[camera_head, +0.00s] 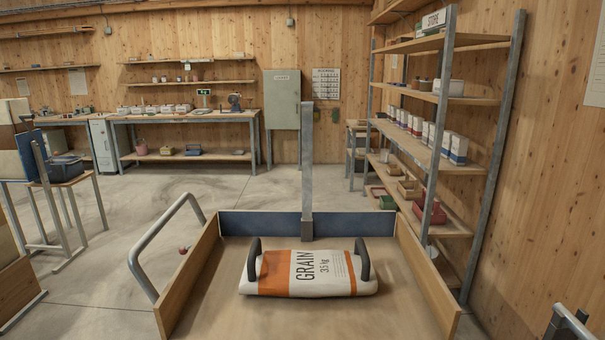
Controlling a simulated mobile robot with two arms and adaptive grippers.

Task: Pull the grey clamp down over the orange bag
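A white bag with orange bands, printed "GRAIN 35 kg" (325,283), lies flat on the floor of a wooden tray (220,315). Two dark curved loops (254,260) stand up at its left and right ends. A grey upright bar (307,170), which looks like the clamp, rises from the blue back panel (262,223) of the tray behind the bag. It stands vertical, apart from the bag. Whether its foot is hinged cannot be told. Neither of my grippers is in view.
A grey tubular rail (165,245) runs along the tray's left side. A tall shelf rack (445,130) with boxes and tins stands close on the right. A workbench (185,116) and a grey cabinet (282,100) are at the back.

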